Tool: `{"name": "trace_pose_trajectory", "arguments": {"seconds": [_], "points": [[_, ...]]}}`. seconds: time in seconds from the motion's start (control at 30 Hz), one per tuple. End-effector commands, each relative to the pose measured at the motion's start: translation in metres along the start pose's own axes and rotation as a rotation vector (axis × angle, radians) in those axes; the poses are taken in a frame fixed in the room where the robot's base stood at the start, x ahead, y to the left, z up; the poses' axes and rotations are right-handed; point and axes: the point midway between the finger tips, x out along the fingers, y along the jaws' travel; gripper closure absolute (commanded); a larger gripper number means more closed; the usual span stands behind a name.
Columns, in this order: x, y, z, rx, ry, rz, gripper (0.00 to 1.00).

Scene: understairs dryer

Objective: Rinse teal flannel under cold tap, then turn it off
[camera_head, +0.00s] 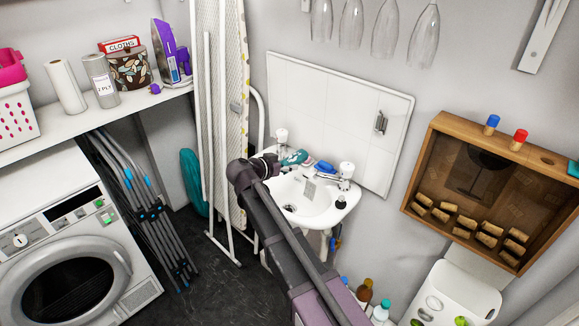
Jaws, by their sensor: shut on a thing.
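The white basin (318,203) is on the wall below a white tiled splashback. One tap with a white top (281,136) stands at its back left, and another (346,171) at its back right. I cannot tell which is cold, and no running water can be made out. My gripper (279,161) is at the back left of the basin, in front of the left tap, partly hidden by my arm. It is shut on what looks like the teal flannel (295,158), a small bunched patch at the rim. The fingertips are too small to see clearly.
A blue item (324,167) lies on the basin's back rim. A folded ironing board (228,110) stands close on the left. Bottles (365,292) stand low below the basin.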

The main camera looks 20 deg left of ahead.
Motion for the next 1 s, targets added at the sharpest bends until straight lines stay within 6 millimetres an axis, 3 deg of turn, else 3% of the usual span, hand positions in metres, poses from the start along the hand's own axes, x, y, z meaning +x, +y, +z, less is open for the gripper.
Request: {"name": "trace_pose_trajectory", "arguments": {"seconds": [1.0], "points": [[0.031, -0.012, 0.078, -0.001, 0.0, -0.002, 0.85]]}}
